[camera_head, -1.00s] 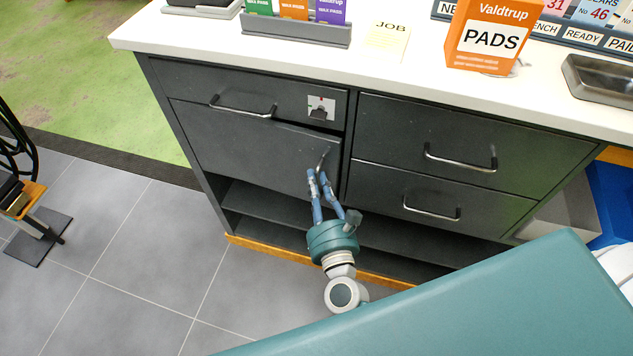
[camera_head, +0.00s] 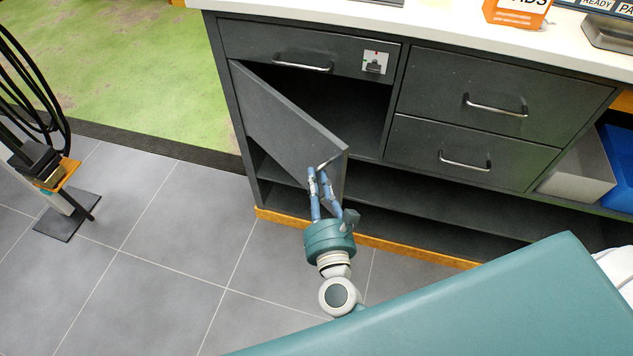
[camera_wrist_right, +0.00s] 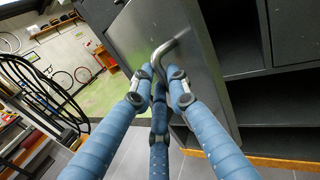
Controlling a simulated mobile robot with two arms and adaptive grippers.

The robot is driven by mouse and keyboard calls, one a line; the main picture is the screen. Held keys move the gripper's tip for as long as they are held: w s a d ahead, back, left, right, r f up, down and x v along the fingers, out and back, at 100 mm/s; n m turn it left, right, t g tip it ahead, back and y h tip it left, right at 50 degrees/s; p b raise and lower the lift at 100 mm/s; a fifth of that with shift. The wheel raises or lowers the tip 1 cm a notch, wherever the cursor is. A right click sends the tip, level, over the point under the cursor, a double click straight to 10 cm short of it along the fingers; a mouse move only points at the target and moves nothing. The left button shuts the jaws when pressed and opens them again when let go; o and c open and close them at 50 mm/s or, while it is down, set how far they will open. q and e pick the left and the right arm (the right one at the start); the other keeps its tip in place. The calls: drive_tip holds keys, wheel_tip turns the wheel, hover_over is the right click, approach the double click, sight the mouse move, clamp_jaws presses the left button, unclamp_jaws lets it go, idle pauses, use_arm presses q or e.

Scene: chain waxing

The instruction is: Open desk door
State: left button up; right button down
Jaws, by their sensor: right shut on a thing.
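The dark grey desk door (camera_head: 285,125) is hinged at its left side and stands partly open, its right edge swung out toward me. The dark compartment behind it shows in the head view. My right gripper (camera_head: 318,175) is shut on the metal door handle (camera_head: 325,162) near the door's free edge. In the right wrist view, the blue fingers of the right gripper (camera_wrist_right: 163,80) close around the bent handle (camera_wrist_right: 168,48), with the door panel (camera_wrist_right: 205,70) behind it. My left gripper is not in view.
The desk (camera_head: 400,25) has a drawer (camera_head: 300,55) above the door and two drawers on the right (camera_head: 460,92). Open shelves (camera_head: 420,195) run below. A black stand (camera_head: 65,215) is at the left. Grey tile floor (camera_head: 170,260) in front of the door is clear.

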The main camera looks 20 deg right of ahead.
drive_tip(key=shift+w+a+r, duration=0.1)
drive_tip(key=shift+w+r, duration=0.05)
drive_tip(key=shift+r, duration=0.05)
drive_tip(key=c, duration=1.9)
unclamp_jaws()
drive_tip(key=shift+o, duration=1.1)
drive_tip(key=shift+w+a+f, duration=0.1)
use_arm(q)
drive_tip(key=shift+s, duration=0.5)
use_arm(e)
drive_tip(key=s+a, duration=0.1)
drive_tip(key=s, duration=1.1)
drive_tip(key=shift+a, duration=0.3)
drive_tip(key=shift+w, duration=0.1)
